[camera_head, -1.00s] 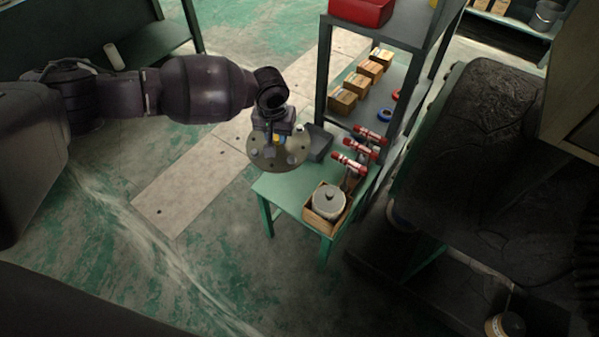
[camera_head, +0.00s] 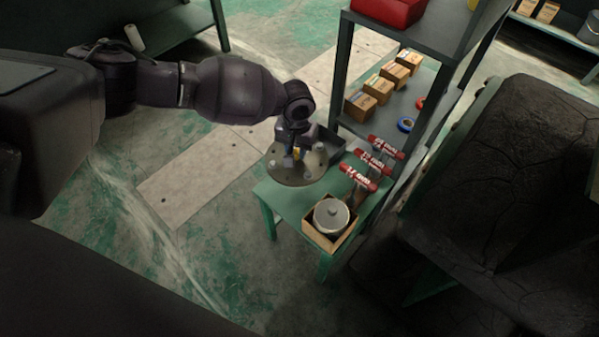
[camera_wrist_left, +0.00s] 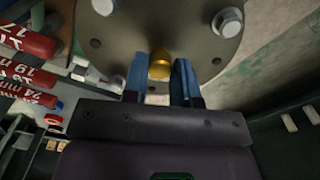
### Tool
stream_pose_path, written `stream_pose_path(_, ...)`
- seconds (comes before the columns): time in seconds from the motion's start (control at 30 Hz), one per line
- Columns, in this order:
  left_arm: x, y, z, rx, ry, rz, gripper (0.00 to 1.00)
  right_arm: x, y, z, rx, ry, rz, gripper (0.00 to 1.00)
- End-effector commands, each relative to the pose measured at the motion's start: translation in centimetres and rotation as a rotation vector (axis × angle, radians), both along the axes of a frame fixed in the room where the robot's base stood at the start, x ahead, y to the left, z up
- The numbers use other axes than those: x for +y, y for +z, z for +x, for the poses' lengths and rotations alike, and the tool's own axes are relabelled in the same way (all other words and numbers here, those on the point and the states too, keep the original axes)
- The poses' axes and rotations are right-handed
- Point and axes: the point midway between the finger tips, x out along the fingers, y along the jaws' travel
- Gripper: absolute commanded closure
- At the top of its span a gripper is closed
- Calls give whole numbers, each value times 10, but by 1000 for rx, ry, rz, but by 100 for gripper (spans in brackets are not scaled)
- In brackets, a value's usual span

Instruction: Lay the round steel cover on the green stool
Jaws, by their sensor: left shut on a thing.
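The round steel cover (camera_head: 287,178) is a grey disc with bolts around it and a yellow knob in the middle. My left gripper (camera_head: 296,152) is shut on this knob and holds the cover roughly level. The cover overlaps the back left part of the green stool (camera_head: 283,203); I cannot tell whether it touches the top. My right gripper is not in view.
On the stool, a wooden box (camera_head: 317,238) with a grey lidded pot (camera_head: 331,214) stands in front. A shelf with cardboard boxes (camera_head: 378,87) rises behind. Floor at left is free.

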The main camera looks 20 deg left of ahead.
Motion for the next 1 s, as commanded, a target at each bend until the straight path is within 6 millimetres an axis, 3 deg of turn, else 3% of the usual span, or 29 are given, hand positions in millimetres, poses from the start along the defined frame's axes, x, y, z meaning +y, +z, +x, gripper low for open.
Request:
stream_pose_path(0.03,0,-14,-1,5,-1,-1,100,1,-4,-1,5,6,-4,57)
stream_pose_path(0.23,0,-46,0,3,-2,0,100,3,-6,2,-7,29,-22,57)
stream_pose_path(0.63,0,-65,2,-5,0,-1,100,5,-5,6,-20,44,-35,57)
stream_pose_path(1.0,-1,-116,0,1,-1,-1,100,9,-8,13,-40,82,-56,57)
